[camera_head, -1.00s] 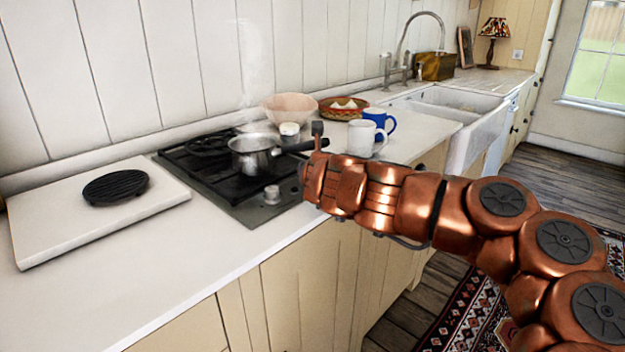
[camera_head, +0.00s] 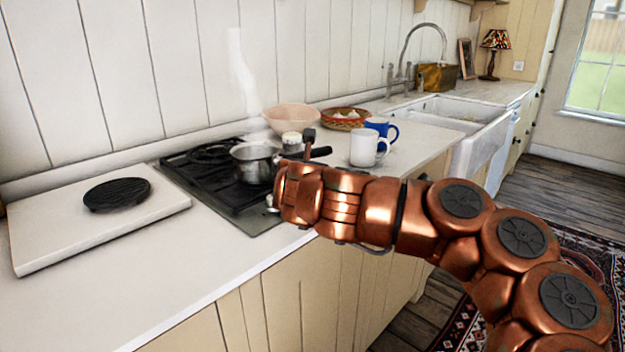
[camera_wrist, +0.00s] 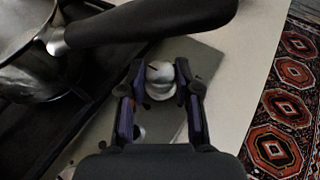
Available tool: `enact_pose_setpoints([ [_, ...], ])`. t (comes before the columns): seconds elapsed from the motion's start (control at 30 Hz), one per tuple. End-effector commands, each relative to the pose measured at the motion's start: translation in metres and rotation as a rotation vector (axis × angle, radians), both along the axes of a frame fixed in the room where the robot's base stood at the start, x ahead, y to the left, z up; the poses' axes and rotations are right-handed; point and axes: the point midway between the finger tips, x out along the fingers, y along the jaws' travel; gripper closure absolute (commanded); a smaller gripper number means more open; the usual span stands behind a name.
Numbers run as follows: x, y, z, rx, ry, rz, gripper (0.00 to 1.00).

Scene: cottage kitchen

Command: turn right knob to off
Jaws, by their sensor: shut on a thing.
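My gripper (camera_wrist: 160,92) is shut on a pale, round stove knob (camera_wrist: 160,72), one finger on each side, in the wrist view. A small reddish mark shows on the knob's top. A second pale, round piece (camera_wrist: 138,132), perhaps another knob, lies nearer the palm, partly hidden by the left finger. In the head view the black and grey stove (camera_head: 240,215) is at the centre. A pale knob (camera_head: 270,201) shows there at the left edge of my copper arm, which hides my fingertips. I cannot tell which of the two knobs this is.
A steel pot (camera_head: 252,165) stands on the stove, steam above it. Its dark handle (camera_wrist: 150,22) reaches close past my fingers. Two mugs, one white (camera_head: 364,149) and one blue (camera_head: 380,128), stand right of the stove. A white board (camera_head: 60,235) lies left.

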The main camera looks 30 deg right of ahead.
Motion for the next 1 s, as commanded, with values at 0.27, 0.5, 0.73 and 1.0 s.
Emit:
enact_pose_setpoints([
  [0.27, 0.0001, 0.0005, -0.0001, 0.001, 0.0, 0.001, 1.0],
  [0.5, 0.0001, 0.0003, 0.0002, 0.001, -0.001, 0.001, 0.46],
  [0.73, 0.0002, 0.0001, 0.0003, 0.001, -0.001, 0.001, 0.42],
  [1.0, -0.006, 0.0062, 0.0049, 0.001, -0.003, 0.002, 0.42],
])
